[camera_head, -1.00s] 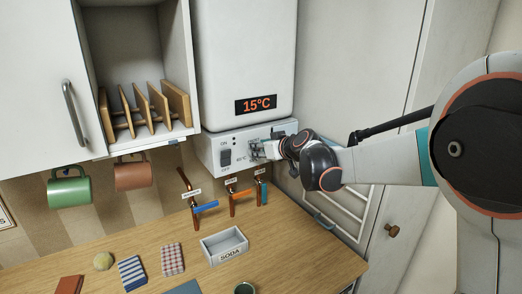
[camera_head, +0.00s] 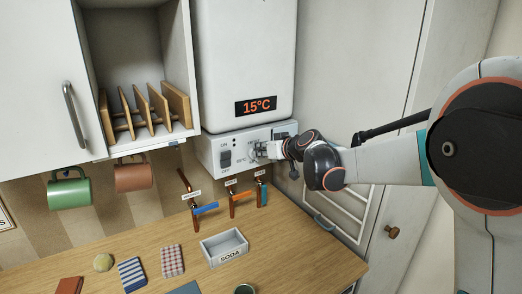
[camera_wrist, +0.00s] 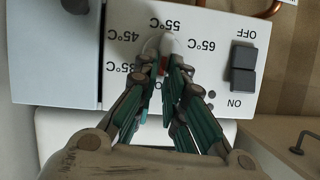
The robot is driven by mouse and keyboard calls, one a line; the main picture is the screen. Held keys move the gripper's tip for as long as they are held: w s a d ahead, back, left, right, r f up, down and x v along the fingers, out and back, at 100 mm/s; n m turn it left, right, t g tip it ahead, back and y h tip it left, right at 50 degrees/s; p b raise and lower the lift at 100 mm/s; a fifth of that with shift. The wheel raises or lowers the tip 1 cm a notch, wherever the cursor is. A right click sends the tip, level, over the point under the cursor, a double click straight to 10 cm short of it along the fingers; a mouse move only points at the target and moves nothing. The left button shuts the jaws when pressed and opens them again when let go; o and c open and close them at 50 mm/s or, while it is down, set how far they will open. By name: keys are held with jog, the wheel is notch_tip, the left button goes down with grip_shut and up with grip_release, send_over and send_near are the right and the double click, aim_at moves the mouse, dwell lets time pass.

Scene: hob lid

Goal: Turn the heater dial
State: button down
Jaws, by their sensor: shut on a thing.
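The white heater (camera_head: 246,60) hangs on the wall, and its display (camera_head: 256,104) reads 15°C. Its control panel (camera_head: 212,152) is below, with a dark ON/OFF switch (camera_head: 225,157). In the wrist view the panel (camera_wrist: 208,42) appears upside down, with printed marks from 35°C to 65°C and the switch (camera_wrist: 243,66) at right. The pale dial (camera_wrist: 160,41) is mostly hidden behind my fingers. My gripper (camera_wrist: 163,68) is shut on the dial; in the head view my gripper (camera_head: 262,150) reaches the panel from the right.
Pipes with a blue-handled valve (camera_head: 205,208) and an orange-handled valve (camera_head: 243,197) are below the heater. A SODA tray (camera_head: 224,247) stands on the wooden counter (camera_head: 300,262). Green (camera_head: 69,188) and brown (camera_head: 133,175) mugs hang under the cabinet at left.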

jog(key=m+y, duration=0.1)
jog(key=m, duration=0.1)
jog(key=d+f+m+g+y+b, duration=0.1)
jog(key=m, duration=0.1)
jog(key=w+m+y, duration=0.1)
jog(key=m+y, duration=0.1)
jog(key=m, duration=0.1)
jog(key=shift+w+d+f+b, duration=0.1)
jog(key=shift+d+f+b, duration=0.1)
jog(key=shift+d+b, duration=0.2)
jog(key=shift+m+g+y, duration=0.3)
dwell(0.4)
jog(key=c, duration=1.7)
grip_release()
jog(key=shift+o, duration=0.2)
jog(key=shift+d, duration=0.1)
jog(key=v, duration=1.2)
